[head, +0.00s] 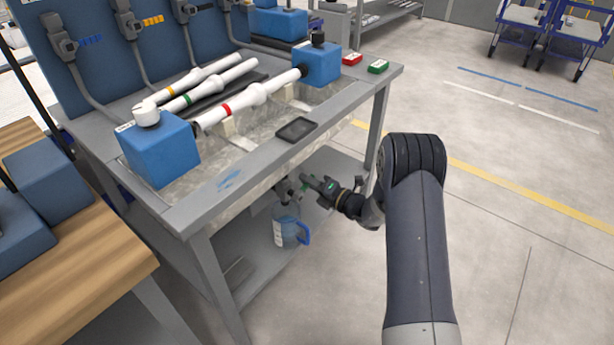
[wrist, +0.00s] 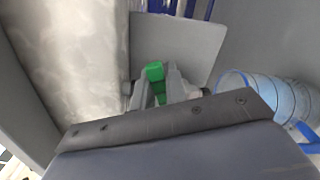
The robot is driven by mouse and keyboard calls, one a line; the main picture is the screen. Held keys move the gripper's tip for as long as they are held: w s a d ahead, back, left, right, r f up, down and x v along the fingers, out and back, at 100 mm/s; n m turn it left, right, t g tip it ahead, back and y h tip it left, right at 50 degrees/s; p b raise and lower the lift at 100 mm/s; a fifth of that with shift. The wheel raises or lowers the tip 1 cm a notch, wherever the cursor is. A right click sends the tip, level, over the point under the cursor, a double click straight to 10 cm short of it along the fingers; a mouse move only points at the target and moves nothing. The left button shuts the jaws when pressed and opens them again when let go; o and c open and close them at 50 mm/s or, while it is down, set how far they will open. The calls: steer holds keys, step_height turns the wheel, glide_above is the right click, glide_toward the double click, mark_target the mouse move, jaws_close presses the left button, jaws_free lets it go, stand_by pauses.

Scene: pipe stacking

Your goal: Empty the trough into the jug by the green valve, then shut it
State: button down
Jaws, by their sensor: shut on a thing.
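The green valve handle (wrist: 155,71) is between my gripper's fingers in the wrist view. My gripper (head: 304,184) is shut on it, below the front edge of the bench; the fingers show in the wrist view (wrist: 159,88). The trough (head: 245,124) is a grey basin set in the bench top, under the pipes. I cannot tell how much liquid is in it. The clear bluish jug (head: 287,229) with a blue handle stands on the lower shelf, below the valve. It also shows at the right of the wrist view (wrist: 285,95). Its fill level is unclear.
White pipes with coloured bands lie over the trough, one between two blue blocks (head: 160,150). A dark tray (head: 296,129) and red and green buttons (head: 378,66) are on the bench rim. A wooden table (head: 70,235) stands at left.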

steer(key=shift+w+d+f+m+p, duration=0.15)
steer(key=shift+f+m, duration=0.25)
steer(key=shift+m, duration=0.4)
steer(key=shift+a+f+m+p, duration=0.15)
steer(key=shift+f+m, duration=0.25)
steer(key=shift+m, duration=0.4)
steer(key=shift+w+d+f+m+p, duration=0.15)
steer(key=shift+f+m, duration=0.25)
steer(key=shift+m, duration=0.4)
steer(key=shift+s, duration=0.1)
steer(key=c, duration=1.4)
jaws_free()
steer(key=shift+c, duration=0.2)
steer(key=p+v, duration=0.1)
steer(key=v, duration=1)
steer(key=shift+p, duration=0.4)
steer(key=b+x, duration=0.1)
steer(key=x, duration=1)
steer(key=shift+b, duration=0.35)
